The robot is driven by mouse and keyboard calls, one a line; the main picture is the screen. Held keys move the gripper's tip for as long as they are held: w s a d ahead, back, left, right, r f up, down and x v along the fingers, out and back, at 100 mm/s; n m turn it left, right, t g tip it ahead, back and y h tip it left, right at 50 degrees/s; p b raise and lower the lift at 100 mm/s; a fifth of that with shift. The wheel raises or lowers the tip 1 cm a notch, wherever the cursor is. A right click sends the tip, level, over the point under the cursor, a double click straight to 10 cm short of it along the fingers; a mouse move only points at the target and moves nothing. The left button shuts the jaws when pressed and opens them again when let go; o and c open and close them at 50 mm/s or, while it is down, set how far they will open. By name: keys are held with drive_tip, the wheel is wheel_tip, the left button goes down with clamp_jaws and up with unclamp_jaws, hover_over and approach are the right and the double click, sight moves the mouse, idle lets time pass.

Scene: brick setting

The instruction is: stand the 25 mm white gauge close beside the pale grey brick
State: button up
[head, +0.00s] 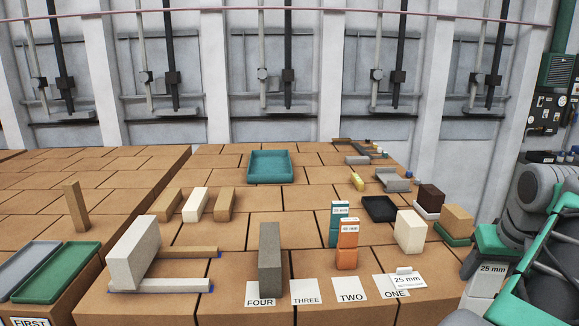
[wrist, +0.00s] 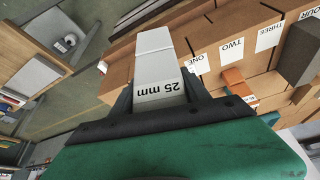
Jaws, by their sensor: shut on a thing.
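The white gauge (wrist: 156,68), marked 25 mm, is between the fingers of my gripper (wrist: 160,98) in the wrist view, and my gripper is shut on it. In the head view the gauge (head: 490,274) shows at the far right, beyond the right end of the near brick row, with my gripper (head: 492,245) around it. The pale grey brick (head: 133,254) stands at the front left in the head view, well apart from the gauge. It is not seen in the wrist view.
White (head: 168,286) and brown (head: 186,252) strips lie by the pale grey brick. A dark grey brick (head: 270,258), orange gauge (head: 347,245), teal gauge (head: 338,222) and cream brick (head: 410,231) stand between it and my gripper.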

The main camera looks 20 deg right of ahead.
drive_tip(key=s+d+f+m+g+h, duration=0.1)
drive_tip(key=s+d+f+m, duration=0.1)
drive_tip(key=d+f+m, duration=0.3)
drive_tip(key=w+a+f+n+b, duration=0.1)
drive_tip(key=w+a+f, duration=0.5)
drive_tip(key=a+f, duration=0.15)
drive_tip(key=w+a+f+n+t+y+b, duration=0.1)
drive_tip(key=w+a+n, duration=0.3)
drive_tip(key=a, duration=0.7)
drive_tip(key=w+a+f+n+y, duration=0.15)
drive_tip(key=w+a, duration=0.45)
drive_tip(key=a, duration=0.6)
drive_tip(key=w+a+f+n+t+b, duration=0.1)
drive_tip(key=w+a+n, duration=0.35)
drive_tip(key=a, duration=0.65)
drive_tip(key=s+a+f, duration=0.2)
drive_tip(key=s+f, duration=0.2)
drive_tip(key=f, duration=0.1)
drive_tip(key=shift+a+y, duration=0.3)
drive_tip(key=shift+y, duration=0.05)
